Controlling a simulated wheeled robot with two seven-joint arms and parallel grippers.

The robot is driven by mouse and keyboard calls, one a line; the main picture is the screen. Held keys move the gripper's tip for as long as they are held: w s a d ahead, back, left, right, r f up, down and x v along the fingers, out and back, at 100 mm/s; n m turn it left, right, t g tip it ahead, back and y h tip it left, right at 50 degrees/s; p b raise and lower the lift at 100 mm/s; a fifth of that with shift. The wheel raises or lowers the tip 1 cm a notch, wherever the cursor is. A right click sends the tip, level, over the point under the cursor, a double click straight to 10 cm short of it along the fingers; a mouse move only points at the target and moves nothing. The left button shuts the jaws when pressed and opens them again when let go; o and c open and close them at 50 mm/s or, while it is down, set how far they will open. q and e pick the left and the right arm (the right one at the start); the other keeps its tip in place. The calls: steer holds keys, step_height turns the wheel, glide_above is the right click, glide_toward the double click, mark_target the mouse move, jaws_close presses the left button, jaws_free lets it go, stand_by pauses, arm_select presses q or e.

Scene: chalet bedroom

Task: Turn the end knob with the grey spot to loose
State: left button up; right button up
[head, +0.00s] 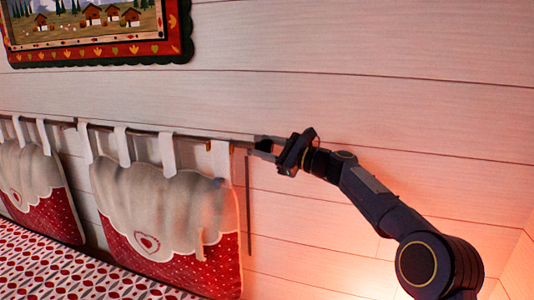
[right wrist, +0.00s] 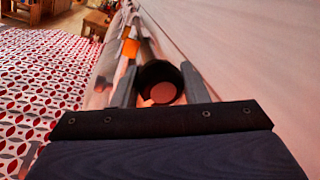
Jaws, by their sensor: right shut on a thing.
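The dark round end knob (right wrist: 176,73) is at the right end of the curtain-like hanging rod (head: 190,134). In the right wrist view its end face shows a round pinkish-grey spot (right wrist: 162,93). In the head view the knob (head: 264,143) is a small dark shape at the rod's end. My right gripper (head: 262,147) has come from the right and is shut on the knob, one finger on each side of it. The fingers also show in the right wrist view (right wrist: 158,88). My left gripper is in neither view.
An orange fitting (right wrist: 130,47) sits on the rod just beyond the knob. Padded red-and-cream hangings (head: 165,225) hang from the rod by white loops. The plank wall (head: 370,90) runs close behind. A red-patterned bed cover (head: 60,265) lies below left.

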mark_target(272, 150)
steer(key=shift+n+y+b, duration=0.3)
steer(key=shift+n+b, duration=0.2)
steer(key=shift+n, duration=0.7)
steer(key=o, duration=1)
steer(key=shift+d, duration=0.1)
steer(key=shift+s+d+f+b, duration=0.15)
steer(key=shift+s+d+b, duration=0.05)
steer(key=shift+d+b, duration=0.15)
steer(key=b+v, duration=0.2)
steer(key=v, duration=0.3)
steer(key=shift+s+d, duration=0.6)
steer(key=shift+d, duration=0.15)
